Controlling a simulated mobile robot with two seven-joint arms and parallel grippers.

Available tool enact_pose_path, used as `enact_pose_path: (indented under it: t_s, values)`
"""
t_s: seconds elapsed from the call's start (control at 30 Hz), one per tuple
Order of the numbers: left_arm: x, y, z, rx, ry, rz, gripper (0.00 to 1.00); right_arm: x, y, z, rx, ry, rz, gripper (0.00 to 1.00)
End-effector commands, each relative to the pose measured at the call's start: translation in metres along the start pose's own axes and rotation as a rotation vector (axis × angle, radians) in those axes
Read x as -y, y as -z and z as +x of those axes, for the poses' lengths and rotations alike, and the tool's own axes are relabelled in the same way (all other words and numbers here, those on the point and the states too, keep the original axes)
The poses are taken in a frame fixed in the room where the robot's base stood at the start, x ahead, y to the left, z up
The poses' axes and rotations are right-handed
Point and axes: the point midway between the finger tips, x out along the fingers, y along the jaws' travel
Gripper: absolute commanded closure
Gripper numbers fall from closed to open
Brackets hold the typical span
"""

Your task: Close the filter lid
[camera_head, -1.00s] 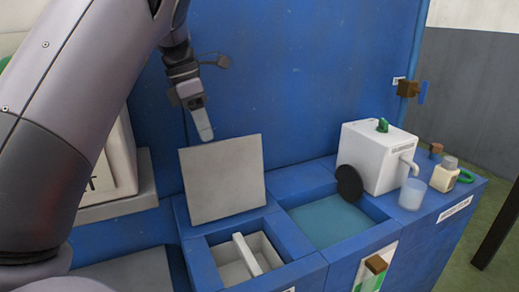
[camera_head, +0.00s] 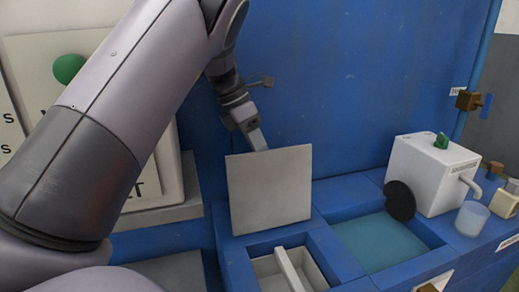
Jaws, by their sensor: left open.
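The filter lid (camera_head: 269,190) is a flat grey square panel. It stands open, nearly upright, at the back edge of the filter box. The filter box (camera_head: 291,272) is an open compartment with a light divider bar, set in the blue counter in front of the lid. My left gripper (camera_head: 257,139) is behind the lid's top edge, left of its middle, pointing down. One finger shows and its tip is at or just behind the edge; I cannot tell whether it touches. My right gripper is not in view.
A blue-green water basin (camera_head: 382,241) is right of the filter box. A white box with a spout (camera_head: 431,172), a black disc (camera_head: 400,200) and a translucent cup (camera_head: 471,218) stand around it. A blue wall (camera_head: 340,80) rises behind. A white panel with a green knob is at left.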

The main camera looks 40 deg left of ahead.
Motion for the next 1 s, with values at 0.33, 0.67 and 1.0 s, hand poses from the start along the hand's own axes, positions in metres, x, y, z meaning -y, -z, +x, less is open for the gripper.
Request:
enact_pose_path:
  t_s: [0.33,0.67,1.0]
  values:
    - [0.0,0.0,0.017,0.001,-0.002,0.0,0.6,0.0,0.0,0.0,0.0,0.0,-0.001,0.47]
    - [0.0,0.0,0.016,0.001,-0.001,0.0,1.0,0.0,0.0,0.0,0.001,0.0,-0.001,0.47]
    - [-0.003,0.001,0.015,0.001,-0.012,0.003,1.0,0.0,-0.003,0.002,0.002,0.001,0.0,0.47]
